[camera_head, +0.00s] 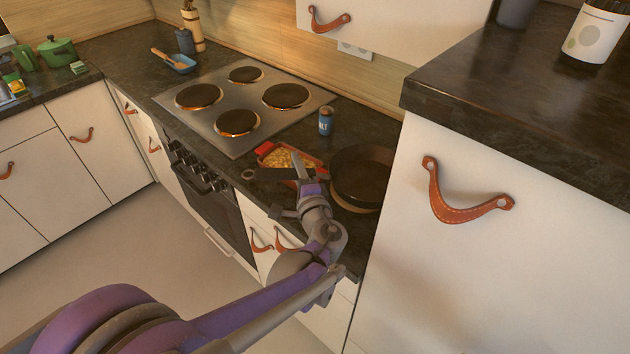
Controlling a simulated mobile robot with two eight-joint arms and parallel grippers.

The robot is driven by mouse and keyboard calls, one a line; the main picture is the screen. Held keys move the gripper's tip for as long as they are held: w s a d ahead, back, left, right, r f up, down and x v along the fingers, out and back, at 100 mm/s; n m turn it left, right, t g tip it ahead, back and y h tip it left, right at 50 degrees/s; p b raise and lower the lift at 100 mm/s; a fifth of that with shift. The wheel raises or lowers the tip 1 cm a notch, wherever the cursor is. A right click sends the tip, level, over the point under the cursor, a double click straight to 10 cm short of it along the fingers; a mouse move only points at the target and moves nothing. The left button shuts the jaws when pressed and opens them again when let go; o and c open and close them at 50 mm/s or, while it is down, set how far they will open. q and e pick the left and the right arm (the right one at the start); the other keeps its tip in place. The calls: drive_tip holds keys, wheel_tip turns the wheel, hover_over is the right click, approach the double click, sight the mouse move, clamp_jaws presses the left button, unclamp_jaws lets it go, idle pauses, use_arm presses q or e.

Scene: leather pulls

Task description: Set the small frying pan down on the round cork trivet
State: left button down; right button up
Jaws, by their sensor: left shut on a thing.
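The small frying pan (365,174) is dark and round, at the right end of the counter beside the tall white cabinet. It looks about level, with its dark handle (266,174) pointing left. My left gripper (303,178) is shut on the handle, between its holed end and the pan. A tan edge of the round cork trivet (352,208) shows below the pan's near side; the pan hides most of it. I cannot tell whether the pan touches the trivet. My right gripper is out of view.
A red dish (313,160) with yellow food lies just behind the handle. A blue salt can (325,121) stands behind it. The steel hob (240,98) is to the left. The tall cabinet (400,190) closes off the right side.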

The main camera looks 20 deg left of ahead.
use_arm(q)
drive_tip(key=shift+f+b, duration=0.35)
drive_tip(key=shift+f, duration=2.35)
